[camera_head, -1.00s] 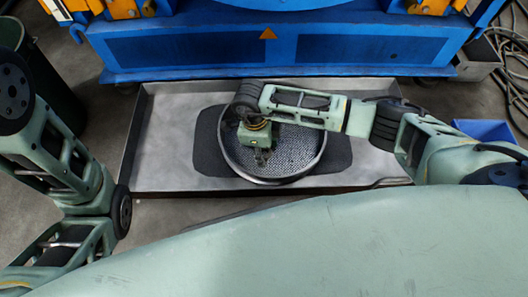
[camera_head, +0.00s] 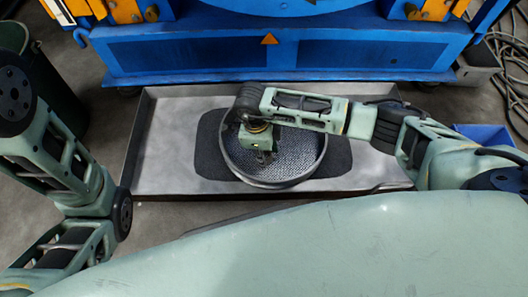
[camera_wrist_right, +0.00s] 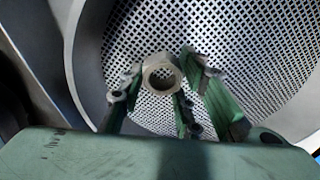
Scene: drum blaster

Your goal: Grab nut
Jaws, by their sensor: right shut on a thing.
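A metal nut (camera_wrist_right: 161,72), ring-shaped and tan-grey, shows in the right wrist view between the fingers of my right gripper (camera_wrist_right: 165,85). The gripper is shut on it, over the perforated floor of a round metal basket (camera_wrist_right: 225,45). In the head view, my right gripper (camera_head: 263,155) points down inside the basket (camera_head: 305,155), and the nut cannot be made out there. Only links of my left arm show at the left; its gripper is out of view.
The basket stands on a dark mat (camera_head: 338,160) in a shallow metal tray (camera_head: 165,150) with raised walls. A blue machine (camera_head: 270,55) stands behind the tray. A dark green bin (camera_head: 45,85) is at the left, a blue box (camera_head: 485,132) at the right.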

